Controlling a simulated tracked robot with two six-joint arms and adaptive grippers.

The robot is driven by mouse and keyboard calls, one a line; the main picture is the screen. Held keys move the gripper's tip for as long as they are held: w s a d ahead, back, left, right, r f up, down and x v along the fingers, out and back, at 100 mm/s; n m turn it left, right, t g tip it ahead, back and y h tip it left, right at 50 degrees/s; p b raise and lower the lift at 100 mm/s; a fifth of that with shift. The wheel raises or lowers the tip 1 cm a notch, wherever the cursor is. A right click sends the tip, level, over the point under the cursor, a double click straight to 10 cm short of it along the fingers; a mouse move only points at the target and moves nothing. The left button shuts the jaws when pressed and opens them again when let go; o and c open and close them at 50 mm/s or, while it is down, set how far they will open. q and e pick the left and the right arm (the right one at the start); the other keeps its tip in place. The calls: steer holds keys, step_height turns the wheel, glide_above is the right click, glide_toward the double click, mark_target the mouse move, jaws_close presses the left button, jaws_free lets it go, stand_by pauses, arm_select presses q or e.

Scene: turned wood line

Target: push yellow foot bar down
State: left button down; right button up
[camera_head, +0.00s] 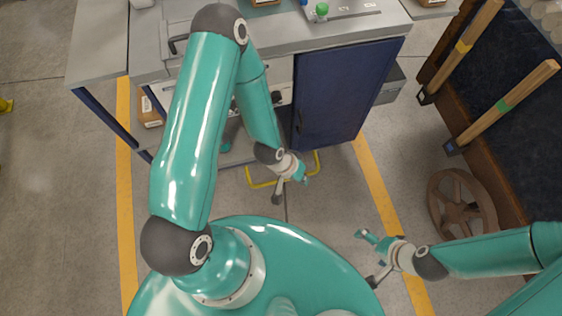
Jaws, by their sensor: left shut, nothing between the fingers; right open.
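The yellow foot bar (261,185) is a thin bent bar low at the front of the grey workbench, just above the floor. My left gripper (291,190) is shut and empty. In the picture it overlaps the bar and hides part of its middle; I cannot tell whether it touches the bar. My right gripper (368,258) is open and empty, low on the right, well apart from the bar.
The workbench (290,38) has a dark blue cabinet door (340,92) right of the bar. A cart with wooden posts (505,102) and a brown spoked wheel (462,205) stands at the right. Yellow floor lines (124,200) flank clear floor.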

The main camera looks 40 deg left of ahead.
arm_select(q)
steer(key=w+a+f+t+b, duration=0.2)
steer(key=w+a+f+b, duration=0.2)
steer(key=f+b, duration=0.4)
steer(key=w+a+f+t+b, duration=0.2)
steer(key=w+a+f+b, duration=0.2)
steer(key=f+b, duration=0.5)
steer(key=w+a+f+t+b, duration=0.2)
steer(key=w+a+f+b, duration=0.2)
steer(key=a+f+b, duration=0.4)
step_height(320, 180, down, 7)
steer(key=shift+w+r+y+b, duration=0.1)
steer(key=shift+w+y+b, duration=0.2)
steer(key=shift+b, duration=0.35)
steer(key=shift+f, duration=0.2)
step_height(320, 180, down, 8)
steer(key=b, duration=0.7)
steer(key=shift+w+a+f, duration=0.25)
steer(key=shift+w+a, duration=0.15)
steer(key=shift+a, duration=0.05)
steer(key=shift+w+a+f, duration=0.1)
steer(key=shift+a+f, duration=0.05)
steer(key=shift+f, duration=0.9)
steer(key=shift+w+a+f, duration=0.1)
steer(key=shift+f, duration=0.9)
steer(key=shift+r, duration=0.2)
stand_by(0.5)
